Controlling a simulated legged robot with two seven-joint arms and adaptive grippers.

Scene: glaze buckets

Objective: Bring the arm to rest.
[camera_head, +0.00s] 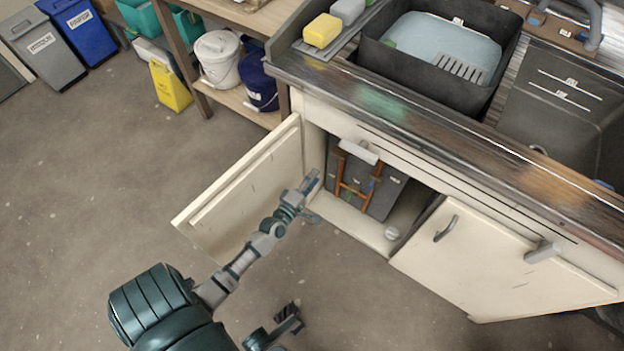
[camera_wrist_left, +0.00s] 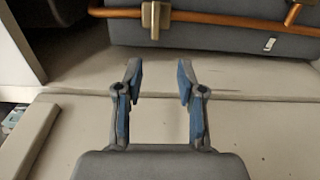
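My left gripper (camera_head: 315,199) reaches toward the open cabinet (camera_head: 355,218) under the sink, at its lower front edge beside the open left door (camera_head: 240,185). In the left wrist view its two blue-padded fingers (camera_wrist_left: 157,75) stand apart with nothing between them. The pale cabinet floor lies beyond and below them. A dark part that looks like my right gripper (camera_head: 290,318) shows low in the head view, near my body; its fingers are too unclear to read.
A dark box (camera_head: 378,195) with copper pipes in front stands inside the cabinet. A small white round thing (camera_head: 392,232) lies at the cabinet's front. Buckets stand on a shelf at the back.

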